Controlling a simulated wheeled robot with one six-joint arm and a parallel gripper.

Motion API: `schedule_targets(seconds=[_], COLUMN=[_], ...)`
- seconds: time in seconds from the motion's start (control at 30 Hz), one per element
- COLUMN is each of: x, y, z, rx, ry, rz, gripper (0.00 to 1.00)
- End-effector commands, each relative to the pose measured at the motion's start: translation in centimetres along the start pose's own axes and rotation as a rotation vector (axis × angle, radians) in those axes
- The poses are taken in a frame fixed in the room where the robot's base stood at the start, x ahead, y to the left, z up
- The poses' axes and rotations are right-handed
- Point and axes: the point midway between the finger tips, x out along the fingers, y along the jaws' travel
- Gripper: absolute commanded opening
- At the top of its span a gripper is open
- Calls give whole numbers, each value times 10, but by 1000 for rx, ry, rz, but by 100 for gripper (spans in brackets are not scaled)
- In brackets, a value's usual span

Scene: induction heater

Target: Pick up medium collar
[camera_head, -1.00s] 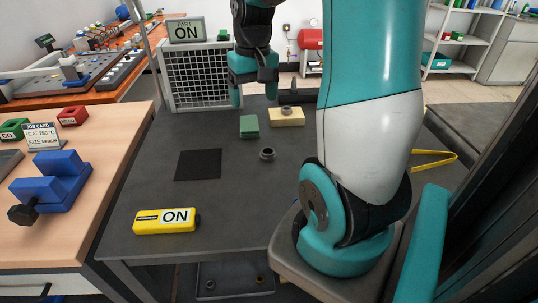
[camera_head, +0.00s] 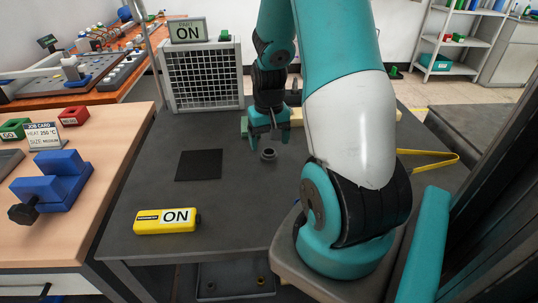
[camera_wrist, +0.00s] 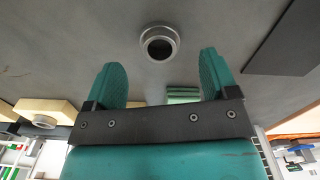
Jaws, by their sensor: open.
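A small grey metal collar (camera_head: 268,154) lies by itself on the dark grey table, with its round hole facing up. In the wrist view the collar (camera_wrist: 158,43) lies beyond the fingertips, roughly centred between them. My gripper (camera_head: 268,139) is open and empty, pointing down just behind and above the collar, not touching it. Its two teal fingers also show in the wrist view (camera_wrist: 160,68). A second collar (camera_wrist: 44,122) sits on a beige block (camera_wrist: 28,106) at the left of the wrist view. No size marking on either collar is legible.
A green block (camera_wrist: 183,95) stands behind the gripper. A black square pad (camera_head: 198,165) lies left of the collar. Table around the collar is clear.

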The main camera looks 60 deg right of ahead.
Motion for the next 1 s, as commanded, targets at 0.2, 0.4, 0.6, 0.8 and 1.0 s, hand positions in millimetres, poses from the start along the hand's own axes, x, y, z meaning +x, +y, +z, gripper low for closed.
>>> schedule_targets(seconds=[0.2, 0.4, 0.6, 0.8, 1.0], x=[33, 39, 38, 38, 38], y=[0, 0, 0, 0, 0], z=[0, 0, 0, 0, 0], rx=[0, 0, 0, 0, 0], ry=[-4, 0, 0, 0, 0], rz=[0, 0, 0, 0, 0], gripper=[80, 80, 59, 22, 22])
